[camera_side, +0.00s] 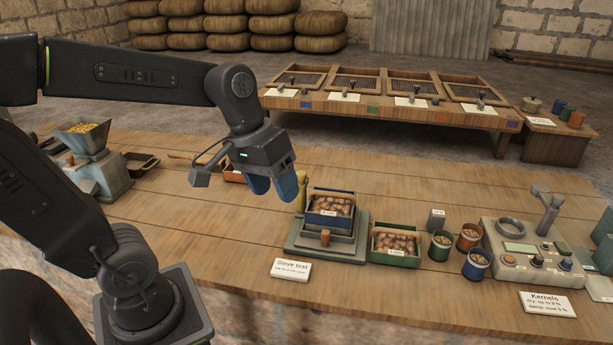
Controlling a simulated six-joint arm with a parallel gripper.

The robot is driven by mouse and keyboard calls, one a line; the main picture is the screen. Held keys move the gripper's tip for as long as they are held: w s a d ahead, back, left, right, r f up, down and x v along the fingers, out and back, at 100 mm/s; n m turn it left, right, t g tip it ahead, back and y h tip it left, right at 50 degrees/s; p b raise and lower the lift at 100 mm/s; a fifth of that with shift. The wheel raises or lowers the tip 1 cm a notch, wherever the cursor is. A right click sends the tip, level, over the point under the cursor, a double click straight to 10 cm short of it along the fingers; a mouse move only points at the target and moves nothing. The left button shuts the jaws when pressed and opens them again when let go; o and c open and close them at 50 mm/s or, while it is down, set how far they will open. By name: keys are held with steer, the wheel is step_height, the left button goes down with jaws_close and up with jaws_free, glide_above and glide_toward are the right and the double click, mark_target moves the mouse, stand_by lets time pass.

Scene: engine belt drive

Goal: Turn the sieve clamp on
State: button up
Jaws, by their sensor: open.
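The sieve test unit (298,246) is a grey stepped base on the wooden bench, right of centre. A blue-edged tray (331,219) of brown kernels sits on top of it. An orange-brown knob (325,237) stands at the front of the base; it looks like the clamp control, but I cannot tell its setting. A yellow upright piece (301,190) shows at the unit's back left, partly hidden behind my gripper. My gripper (272,187) has blue fingertips pointing down. It is open and empty, above and left of the unit, apart from it.
A green tray (395,246) of kernels, several small cups and a grey meter (528,255) stand to the right. A "Sieve test" card (290,271) lies in front. A grain hopper (90,145) is at far left. Clear bench lies left of the unit.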

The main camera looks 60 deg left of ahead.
steer(key=w+a+f+n+g+h, duration=0.25)
steer(key=w+a+n+h, duration=0.25)
steer(key=w+a+n, duration=0.3)
steer(key=n+t+h, duration=0.6)
steer(key=n+t, duration=0.1)
steer(key=n, duration=0.3)
glide_above(303, 189)
steer(key=s, duration=0.6)
step_height(303, 189, down, 10)
steer(key=f, duration=0.1)
steer(key=s+a+f+n+t, duration=0.2)
steer(key=a+f+n+t, duration=0.35)
steer(key=a, duration=0.45)
steer(key=x, duration=1.4)
steer(key=shift+f, duration=0.45)
steer(key=shift+s+m, duration=0.1)
steer(key=shift+m, duration=0.15)
steer(key=shift+c, duration=0.2)
steer(key=c, duration=0.9)
